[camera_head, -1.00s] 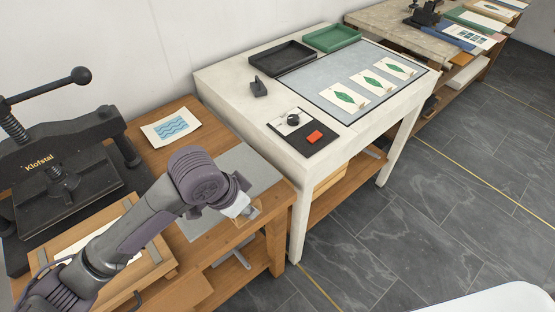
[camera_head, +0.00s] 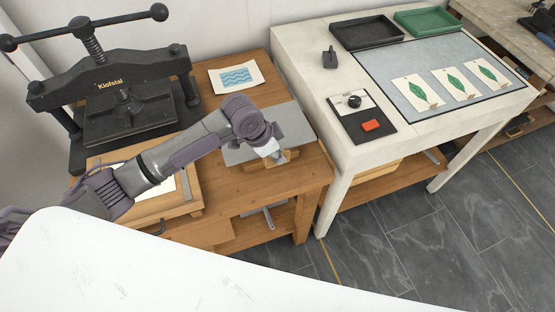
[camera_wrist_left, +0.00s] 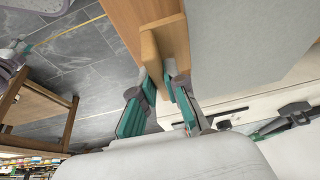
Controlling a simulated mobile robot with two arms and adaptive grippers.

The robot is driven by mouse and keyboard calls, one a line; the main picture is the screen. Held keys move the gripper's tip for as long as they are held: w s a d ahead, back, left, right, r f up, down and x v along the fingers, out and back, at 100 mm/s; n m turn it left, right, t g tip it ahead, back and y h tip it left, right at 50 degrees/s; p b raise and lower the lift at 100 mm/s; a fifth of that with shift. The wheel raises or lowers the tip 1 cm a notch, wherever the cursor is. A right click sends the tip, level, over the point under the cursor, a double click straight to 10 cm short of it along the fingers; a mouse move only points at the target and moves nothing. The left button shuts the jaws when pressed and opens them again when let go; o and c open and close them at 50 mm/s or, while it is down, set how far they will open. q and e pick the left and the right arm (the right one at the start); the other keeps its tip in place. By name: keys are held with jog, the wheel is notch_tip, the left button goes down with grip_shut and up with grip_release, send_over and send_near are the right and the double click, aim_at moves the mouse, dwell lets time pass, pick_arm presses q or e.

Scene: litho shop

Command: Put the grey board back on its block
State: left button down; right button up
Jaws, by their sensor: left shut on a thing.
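The grey board (camera_head: 293,124) lies flat on the wooden bench near its right end, partly hidden by my left arm. My left gripper (camera_head: 273,154) is over its near edge, by a light wooden piece (camera_head: 285,161). In the left wrist view, the fingers of the left gripper (camera_wrist_left: 156,74) are shut on this upright wooden piece (camera_wrist_left: 167,45), with the grey board (camera_wrist_left: 245,40) beside it. I cannot tell whether the wooden piece is joined to the board. No separate block for the board can be made out. My right gripper is not in view.
A black press (camera_head: 115,90) stands at the bench's back left, with a wooden frame (camera_head: 183,210) before it. A blue wave print (camera_head: 236,76) lies behind the board. The white table (camera_head: 328,84) to the right carries trays, leaf prints and a dark panel with a red pad (camera_head: 371,125).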

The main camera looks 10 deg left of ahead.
pick_arm(q)
jog(key=shift+f+p, duration=0.4)
jog(key=shift+f, duration=1.65)
jog(key=c, duration=1.2)
grip_release()
jog(key=shift+f, duration=0.1)
jog(key=v, duration=1.2)
jog(key=shift+b, duration=0.4)
